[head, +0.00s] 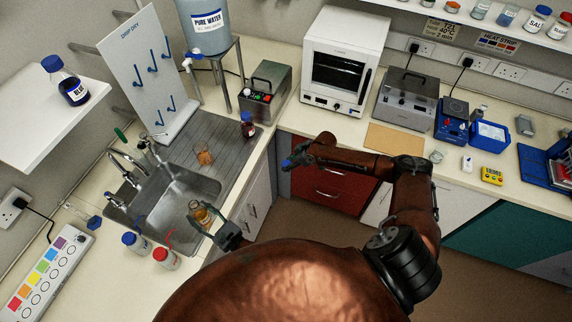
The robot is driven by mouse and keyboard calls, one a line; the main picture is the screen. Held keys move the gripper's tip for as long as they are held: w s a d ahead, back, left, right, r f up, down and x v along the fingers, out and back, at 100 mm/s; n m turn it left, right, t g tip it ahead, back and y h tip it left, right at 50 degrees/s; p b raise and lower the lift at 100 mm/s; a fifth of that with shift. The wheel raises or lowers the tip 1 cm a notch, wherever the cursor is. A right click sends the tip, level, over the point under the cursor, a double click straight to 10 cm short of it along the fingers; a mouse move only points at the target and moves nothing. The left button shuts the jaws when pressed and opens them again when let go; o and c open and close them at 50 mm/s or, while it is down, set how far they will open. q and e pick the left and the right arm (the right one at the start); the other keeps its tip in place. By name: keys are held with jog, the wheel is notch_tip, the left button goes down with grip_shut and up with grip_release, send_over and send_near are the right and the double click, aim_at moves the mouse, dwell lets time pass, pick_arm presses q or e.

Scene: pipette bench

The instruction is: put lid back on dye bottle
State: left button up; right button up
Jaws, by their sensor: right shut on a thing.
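My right gripper (296,157) is shut on a small blue lid (287,164), held in front of the red drawers. An amber bottle (203,216) with a pale label shows at the sink's near right corner, slightly tilted. My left gripper (226,236) is right beside this bottle, with its fingers towards it. I cannot make out whether they are closed on it. A bottle labelled BLUE (73,92) with a blue cap stands on the left shelf. A dark red bottle (248,130) with a blue cap stands at the drainer's far right corner.
The sink (150,205) has a tap (125,165); an amber glass piece (205,158) is on the drainer. An oven (345,65) and a tan board (394,138) are on the back counter.

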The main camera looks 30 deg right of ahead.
pick_arm(q)
jog(key=shift+s+d, duration=0.1)
jog(key=shift+s, duration=0.2)
pick_arm(e)
jog(key=shift+s+d, duration=0.45)
jog(key=shift+s, duration=0.15)
jog(key=shift+d, duration=0.1)
pick_arm(q)
jog(key=o, duration=0.9)
jog(key=shift+f, duration=0.1)
grip_shut()
